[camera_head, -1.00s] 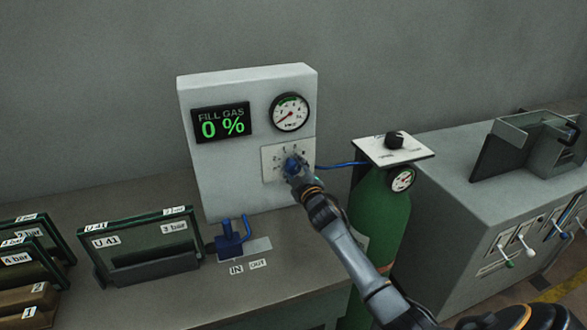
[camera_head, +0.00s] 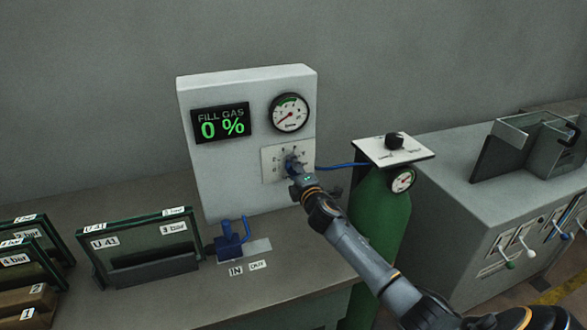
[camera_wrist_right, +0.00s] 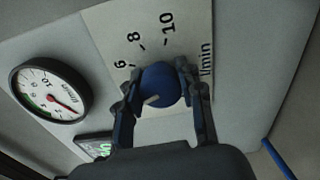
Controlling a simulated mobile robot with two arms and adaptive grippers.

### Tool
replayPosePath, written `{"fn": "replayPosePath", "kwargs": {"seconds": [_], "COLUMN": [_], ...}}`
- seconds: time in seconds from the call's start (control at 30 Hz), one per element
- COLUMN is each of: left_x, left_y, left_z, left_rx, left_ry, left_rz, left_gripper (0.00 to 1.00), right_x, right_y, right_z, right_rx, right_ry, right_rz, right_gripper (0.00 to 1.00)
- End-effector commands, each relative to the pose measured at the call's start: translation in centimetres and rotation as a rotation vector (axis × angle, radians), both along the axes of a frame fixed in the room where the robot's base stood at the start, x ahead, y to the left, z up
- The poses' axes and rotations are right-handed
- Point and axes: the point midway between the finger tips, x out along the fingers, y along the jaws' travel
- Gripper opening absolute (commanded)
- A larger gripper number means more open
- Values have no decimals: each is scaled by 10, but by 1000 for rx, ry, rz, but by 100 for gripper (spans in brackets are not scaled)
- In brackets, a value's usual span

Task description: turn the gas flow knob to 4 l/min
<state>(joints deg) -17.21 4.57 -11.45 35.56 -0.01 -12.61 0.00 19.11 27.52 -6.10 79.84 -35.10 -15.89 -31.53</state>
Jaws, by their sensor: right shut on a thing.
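The blue gas flow knob (camera_wrist_right: 160,88) sits on a white scale plate (camera_head: 270,167) on the front of the grey panel (camera_head: 225,85). My right gripper (camera_head: 293,165) is at the knob; in the right wrist view its two fingers (camera_wrist_right: 157,97) are shut on the knob from both sides. A pale pointer mark shows on the knob. The marks 6, 8, 10 and l/min are readable; the lower marks are hidden. The round gauge (camera_head: 289,112) has a red needle, also seen in the wrist view (camera_wrist_right: 49,92). The display (camera_head: 222,122) reads FILL GAS 0 %. My left gripper is not in view.
A green gas cylinder (camera_head: 376,220) with a black-knobbed plate (camera_head: 420,149) stands right of the panel, joined by a blue hose (camera_head: 342,165). A blue fitting (camera_head: 229,241) and framed panes (camera_head: 140,243) are on the bench to the left.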

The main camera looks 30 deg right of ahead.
Motion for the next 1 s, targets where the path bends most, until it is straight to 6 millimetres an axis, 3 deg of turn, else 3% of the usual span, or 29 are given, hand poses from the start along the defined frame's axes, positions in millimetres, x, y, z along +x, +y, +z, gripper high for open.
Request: {"fn": "replayPosePath", "kwargs": {"seconds": [0.67,0.7,0.8,1.0], "left_x": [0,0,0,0], "left_y": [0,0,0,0], "left_z": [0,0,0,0], "left_rx": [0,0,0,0], "left_ry": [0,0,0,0], "left_rz": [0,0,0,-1], "left_gripper": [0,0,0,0], "right_x": [0,0,0,0], "right_y": [0,0,0,0], "right_z": [-1,-1,-1,0], "right_rx": [-62,-62,-61,-61], "right_ry": [17,17,17,16], "right_rz": [-1,-1,-1,0], "right_gripper": [6,41,61,61]}}
